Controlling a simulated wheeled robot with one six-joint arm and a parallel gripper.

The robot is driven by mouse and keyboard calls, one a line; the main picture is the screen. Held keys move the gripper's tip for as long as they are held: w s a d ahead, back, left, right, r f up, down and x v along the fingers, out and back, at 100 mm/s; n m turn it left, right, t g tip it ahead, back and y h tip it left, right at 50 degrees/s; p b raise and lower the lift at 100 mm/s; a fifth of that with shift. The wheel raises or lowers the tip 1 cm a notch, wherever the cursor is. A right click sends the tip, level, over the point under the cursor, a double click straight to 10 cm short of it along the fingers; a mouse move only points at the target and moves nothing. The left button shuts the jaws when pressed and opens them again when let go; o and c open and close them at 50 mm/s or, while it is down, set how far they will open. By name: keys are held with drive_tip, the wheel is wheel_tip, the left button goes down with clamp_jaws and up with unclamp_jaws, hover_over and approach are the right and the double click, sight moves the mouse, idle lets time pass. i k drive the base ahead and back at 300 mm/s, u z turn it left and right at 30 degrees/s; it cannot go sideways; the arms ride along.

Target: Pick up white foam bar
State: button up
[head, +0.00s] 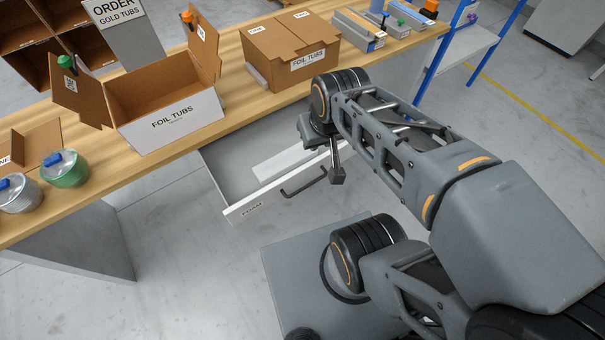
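The white foam bar (285,162) lies inside the open drawer (226,174) under the table, in the head view. Its right end runs close to my arm, and part of it may be hidden there. My gripper (337,178) hangs pointing down just right of the bar, above or near the drawer's front edge. Only one dark finger shape shows clearly, so I cannot tell whether it is open or shut. Nothing is visibly held.
The drawer front has a dark handle (304,183). The wooden table (150,156) above carries an open "FOIL TUBS" box (173,125), a closed box (291,50) and lidded tubs (65,169) at left.

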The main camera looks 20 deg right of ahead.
sight(267, 171)
drive_tip(key=z, duration=1.75)
drive_tip(key=i, duration=0.8)
drive_tip(key=u, duration=4.2)
